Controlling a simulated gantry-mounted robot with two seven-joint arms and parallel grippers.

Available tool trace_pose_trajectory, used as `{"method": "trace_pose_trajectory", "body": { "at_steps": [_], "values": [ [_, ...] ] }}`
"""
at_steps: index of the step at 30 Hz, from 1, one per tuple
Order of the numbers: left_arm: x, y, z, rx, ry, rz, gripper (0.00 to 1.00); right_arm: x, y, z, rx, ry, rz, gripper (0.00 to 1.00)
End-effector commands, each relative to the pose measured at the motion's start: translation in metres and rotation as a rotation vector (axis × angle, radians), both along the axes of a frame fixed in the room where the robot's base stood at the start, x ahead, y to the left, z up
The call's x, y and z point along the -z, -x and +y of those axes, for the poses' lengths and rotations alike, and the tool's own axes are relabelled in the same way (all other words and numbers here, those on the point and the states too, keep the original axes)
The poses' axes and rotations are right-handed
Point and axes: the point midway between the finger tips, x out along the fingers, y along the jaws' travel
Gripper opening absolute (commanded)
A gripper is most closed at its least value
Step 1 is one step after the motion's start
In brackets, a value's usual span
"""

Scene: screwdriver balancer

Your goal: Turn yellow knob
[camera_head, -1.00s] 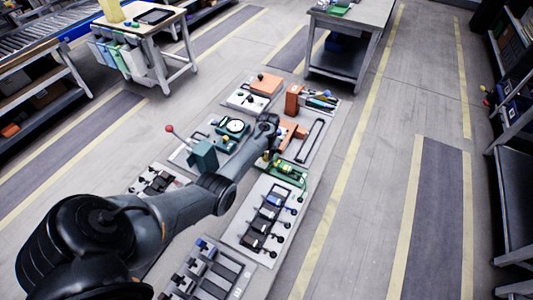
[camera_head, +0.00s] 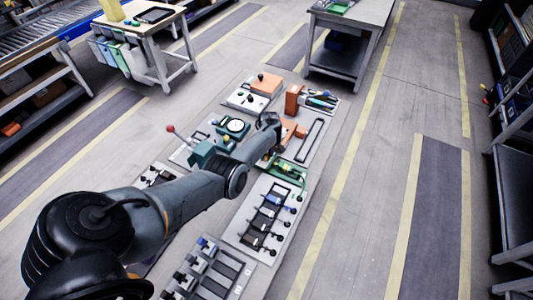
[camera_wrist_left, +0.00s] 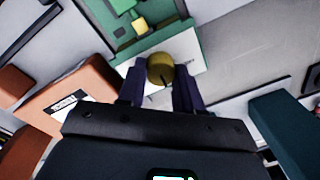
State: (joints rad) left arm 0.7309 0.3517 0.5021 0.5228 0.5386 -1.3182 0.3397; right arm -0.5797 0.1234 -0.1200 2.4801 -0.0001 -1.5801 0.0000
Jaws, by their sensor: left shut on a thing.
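The yellow knob (camera_wrist_left: 160,68) shows in the left wrist view as a round, dark yellow cap with a dark line across its lower part. It sits at a white plate beside a green panel (camera_wrist_left: 104,20). The two dark fingers of my left gripper (camera_wrist_left: 160,86) stand on either side of it, shut on it. In the head view my left gripper (camera_head: 266,152) is low over the board, beside the green device (camera_head: 290,170), and my arm hides the knob there. My right gripper is in neither view.
An orange block (camera_wrist_left: 62,98) and a dark teal block (camera_wrist_left: 284,122) flank the gripper in the wrist view. In the head view a panel of dark switches (camera_head: 266,216) lies in front, and a teal box (camera_head: 203,152) with a red-tipped lever stands left. Floor to the right is clear.

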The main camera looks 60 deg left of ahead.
Motion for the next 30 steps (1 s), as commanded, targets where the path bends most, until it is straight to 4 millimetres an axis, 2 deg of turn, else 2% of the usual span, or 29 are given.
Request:
{"method": "trace_pose_trajectory", "body": {
  "at_steps": [30],
  "values": [
    [0.001,0.000,0.001,-0.928,0.001,-0.001,0.04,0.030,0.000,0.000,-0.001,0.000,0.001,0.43]
  ]
}}
